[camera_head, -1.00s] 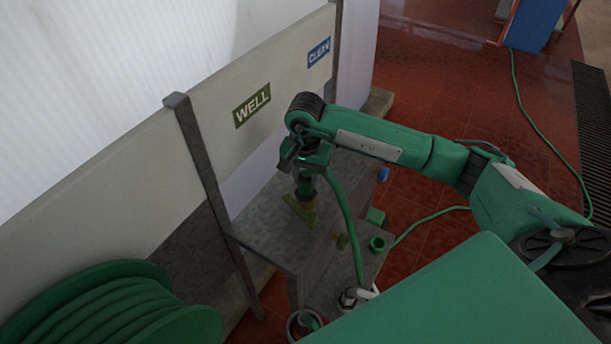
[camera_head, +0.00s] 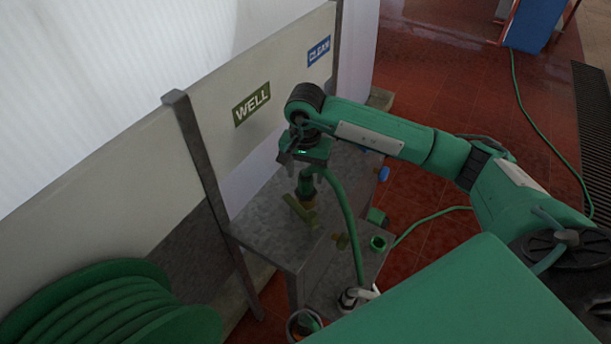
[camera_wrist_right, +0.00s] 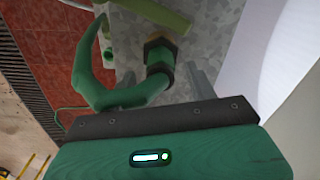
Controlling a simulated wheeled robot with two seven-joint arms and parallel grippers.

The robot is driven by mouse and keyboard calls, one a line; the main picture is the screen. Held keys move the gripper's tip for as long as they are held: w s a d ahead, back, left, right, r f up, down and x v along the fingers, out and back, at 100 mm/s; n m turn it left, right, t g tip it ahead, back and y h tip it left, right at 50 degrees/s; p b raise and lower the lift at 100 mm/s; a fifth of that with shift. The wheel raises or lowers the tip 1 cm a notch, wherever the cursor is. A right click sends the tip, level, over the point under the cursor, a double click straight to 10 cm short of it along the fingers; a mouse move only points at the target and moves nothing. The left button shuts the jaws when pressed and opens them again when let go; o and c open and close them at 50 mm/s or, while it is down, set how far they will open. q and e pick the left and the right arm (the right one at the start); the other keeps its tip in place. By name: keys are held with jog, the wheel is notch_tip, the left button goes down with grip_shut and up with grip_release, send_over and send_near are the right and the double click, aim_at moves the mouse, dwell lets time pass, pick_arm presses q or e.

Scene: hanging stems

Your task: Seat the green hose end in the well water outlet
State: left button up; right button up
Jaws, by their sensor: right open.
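The green hose end (camera_head: 307,188), with a dark collar and a brass nut, stands roughly upright at the olive-green well outlet (camera_head: 300,212), below the WELL sign. In the right wrist view the hose end (camera_wrist_right: 159,52) meets the outlet pipe (camera_wrist_right: 155,12); how deep it sits is hidden. My right gripper (camera_head: 304,166) is just above the hose end. In the wrist view its fingers (camera_wrist_right: 161,84) are apart on either side of the hose end, with gaps. The green hose (camera_head: 346,220) bends over and hangs down to the right. My left gripper is out of view.
A grey metal bench (camera_head: 265,225) carries the outlet, against a pale wall panel (camera_head: 190,130). A blue fitting (camera_head: 384,174) and green fittings (camera_head: 378,243) are at right. A green hose reel (camera_head: 100,305) stands front left. Another hose crosses the red floor (camera_head: 430,110).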

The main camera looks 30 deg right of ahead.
notch_tip(320, 180, up, 12)
jog(key=b, duration=0.2)
jog(key=shift+b, duration=0.3)
